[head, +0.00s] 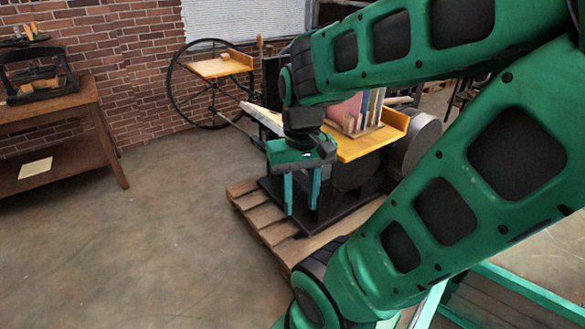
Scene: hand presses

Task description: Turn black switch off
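I cannot make out a black switch in the head view. My gripper (302,208) points down in the middle of the picture, in front of the hand press (350,175). Its two teal fingers are apart, with nothing seen between them. The press has a dark body, a yellow wooden table and a grey drum on its right. My green arm covers much of the right side and hides part of the press.
The press stands on a wooden pallet (245,205). A large spoked wheel (172,88) stands behind it by the brick wall (110,45). A wooden table (55,105) at the left bears a small dark press (38,75). The floor at left is clear.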

